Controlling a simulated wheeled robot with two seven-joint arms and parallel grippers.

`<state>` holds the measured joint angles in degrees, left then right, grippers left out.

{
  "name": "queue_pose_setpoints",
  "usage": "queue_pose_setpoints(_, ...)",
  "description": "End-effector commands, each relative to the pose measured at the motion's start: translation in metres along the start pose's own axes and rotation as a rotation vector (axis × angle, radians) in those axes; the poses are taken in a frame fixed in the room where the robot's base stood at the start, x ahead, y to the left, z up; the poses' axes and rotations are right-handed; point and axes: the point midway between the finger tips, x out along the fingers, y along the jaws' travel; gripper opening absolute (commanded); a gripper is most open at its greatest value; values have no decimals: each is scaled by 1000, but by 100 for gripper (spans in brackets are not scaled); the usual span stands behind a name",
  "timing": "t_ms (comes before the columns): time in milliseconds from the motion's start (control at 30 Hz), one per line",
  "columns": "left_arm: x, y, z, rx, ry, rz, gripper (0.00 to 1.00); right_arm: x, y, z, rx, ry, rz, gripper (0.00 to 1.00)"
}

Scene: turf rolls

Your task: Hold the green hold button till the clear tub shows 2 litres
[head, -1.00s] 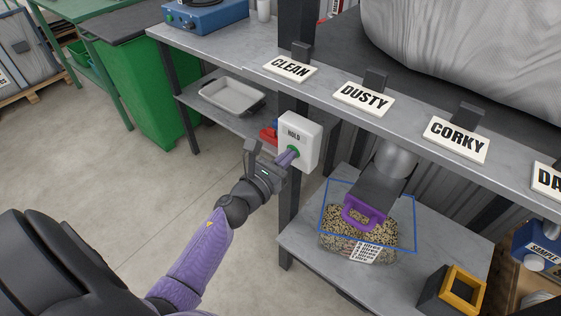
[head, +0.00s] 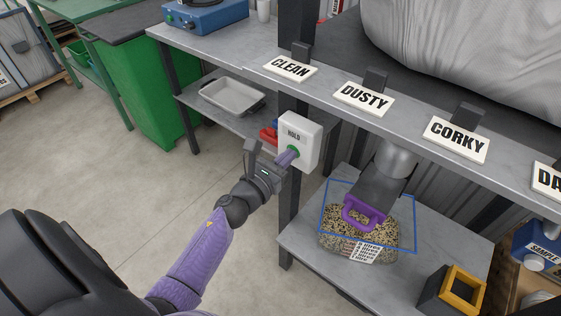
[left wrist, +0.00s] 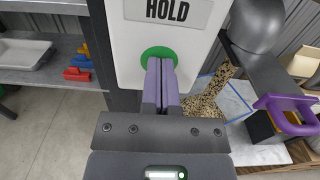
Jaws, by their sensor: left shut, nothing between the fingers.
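The white HOLD box (head: 302,137) is fixed to the dark post, with the green hold button (head: 293,151) on its face. My left gripper (head: 287,158) is shut and empty, its purple fingertips at the button. In the left wrist view the fingertips overlap the lower part of the green button (left wrist: 158,54) and appear to touch it. The clear tub (head: 329,243) stands on the lower shelf under the grey spout, with a blue rim and speckled grain inside. In the left wrist view grain streams down from the spout. The litre scale (head: 364,252) is too small to read. My right gripper is not in view.
A purple handle (head: 365,213) is on the spout above the tub. A yellow-and-black block (head: 461,286) is at the shelf's right. A grey tray (head: 232,95) lies on the left shelf. CLEAN, DUSTY and CORKY signs line the upper edge. Open floor lies left of my arm.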

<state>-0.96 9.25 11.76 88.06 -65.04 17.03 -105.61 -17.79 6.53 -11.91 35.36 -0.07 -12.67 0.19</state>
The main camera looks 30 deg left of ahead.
Motion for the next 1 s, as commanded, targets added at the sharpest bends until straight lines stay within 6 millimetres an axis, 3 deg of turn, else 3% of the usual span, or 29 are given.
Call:
queue_pose_setpoints(367,3,0,6,1,-14,-2,0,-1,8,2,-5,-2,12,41)
queue_pose_setpoints(1000,3,0,6,1,-14,-2,0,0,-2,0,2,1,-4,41)
